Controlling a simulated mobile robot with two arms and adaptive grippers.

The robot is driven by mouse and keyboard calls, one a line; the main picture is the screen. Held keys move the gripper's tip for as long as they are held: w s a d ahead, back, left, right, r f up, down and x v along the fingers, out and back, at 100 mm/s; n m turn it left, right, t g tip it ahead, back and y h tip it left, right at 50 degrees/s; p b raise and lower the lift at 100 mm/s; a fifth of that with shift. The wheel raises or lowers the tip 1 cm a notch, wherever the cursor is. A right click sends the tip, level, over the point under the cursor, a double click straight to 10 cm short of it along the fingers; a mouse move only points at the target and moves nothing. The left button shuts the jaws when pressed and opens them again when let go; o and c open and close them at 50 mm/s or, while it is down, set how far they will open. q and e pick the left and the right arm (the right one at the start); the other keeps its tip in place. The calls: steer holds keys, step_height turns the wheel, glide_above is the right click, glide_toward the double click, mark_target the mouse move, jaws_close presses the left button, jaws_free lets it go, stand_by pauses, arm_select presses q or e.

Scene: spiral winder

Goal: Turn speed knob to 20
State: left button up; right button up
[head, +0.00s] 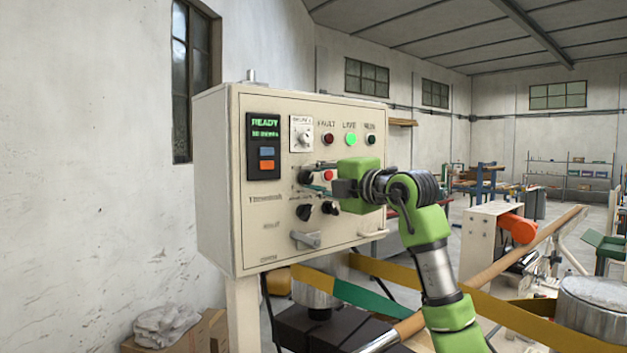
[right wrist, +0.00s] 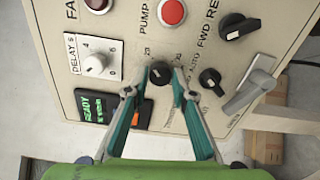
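The speed knob is a small black knob (right wrist: 160,73) with a number scale around it on the cream control panel (head: 238,221). In the head view this knob (head: 305,176) sits left of the red pump button (head: 328,175). My right gripper (right wrist: 159,76) has its two teal fingers apart, one on each side of the knob, with the fingertips close to it. Contact is not clear. The scale is too blurred and partly covered to read the setting. In the head view my right gripper (head: 313,184) reaches in from the right. My left gripper is not in view.
A white delay knob (right wrist: 96,62) and a green-lit display (right wrist: 97,108) are beside the speed knob. Black selector knobs (head: 304,212) (head: 329,207) sit below it. A grey handle (head: 306,240) sticks out lower on the panel. Green and yellow bands (head: 372,300) run below the box.

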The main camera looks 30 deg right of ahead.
steer(key=shift+o, duration=0.9)
steer(key=shift+s, duration=0.1)
steer(key=s+d, duration=0.1)
steer(key=s, duration=1)
steer(key=shift+s, duration=0.4)
